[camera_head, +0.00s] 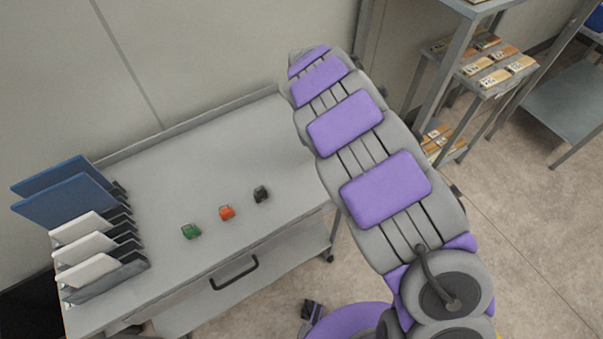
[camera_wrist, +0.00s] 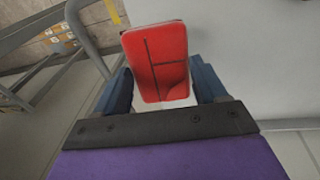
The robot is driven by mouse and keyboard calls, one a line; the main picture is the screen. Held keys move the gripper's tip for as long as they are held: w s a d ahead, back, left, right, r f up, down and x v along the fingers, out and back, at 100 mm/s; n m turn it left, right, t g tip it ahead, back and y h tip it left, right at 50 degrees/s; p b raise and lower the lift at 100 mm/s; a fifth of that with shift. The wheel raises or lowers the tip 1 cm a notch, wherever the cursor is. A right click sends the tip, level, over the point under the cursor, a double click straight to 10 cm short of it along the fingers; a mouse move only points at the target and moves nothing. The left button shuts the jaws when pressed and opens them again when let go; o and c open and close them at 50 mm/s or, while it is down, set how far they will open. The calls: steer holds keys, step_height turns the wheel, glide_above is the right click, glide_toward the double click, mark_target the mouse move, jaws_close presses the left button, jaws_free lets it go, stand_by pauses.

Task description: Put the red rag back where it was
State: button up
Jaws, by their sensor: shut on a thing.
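The red rag (camera_wrist: 158,50) shows in the wrist view as a flat, red, roughly rectangular piece with thin dark lines on its face. My gripper (camera_wrist: 164,85) is shut on it, with a dark blue finger on each side. In the head view my arm reaches up toward the wall, and neither the gripper nor the rag can be seen there.
A grey cart (camera_head: 190,170) stands left of my arm. On it are a green item (camera_head: 190,231), an orange-red item (camera_head: 227,213) and a black item (camera_head: 261,194). A rack (camera_head: 110,285) holds blue and white panels. Metal shelves (camera_head: 485,75) stand right.

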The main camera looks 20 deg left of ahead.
steer(key=s+a+g, duration=0.2)
steer(key=s, duration=0.3)
steer(key=shift+n, duration=0.3)
steer(key=f, duration=0.5)
steer(key=f+b, duration=0.1)
steer(key=f, duration=0.4)
steer(key=shift+s+a+f+b, duration=0.1)
steer(key=shift+s+f+b, duration=0.1)
steer(key=shift+f+b, duration=0.15)
steer(key=shift+f, duration=0.1)
steer(key=shift+c, duration=0.4)
steer(key=o, duration=1)
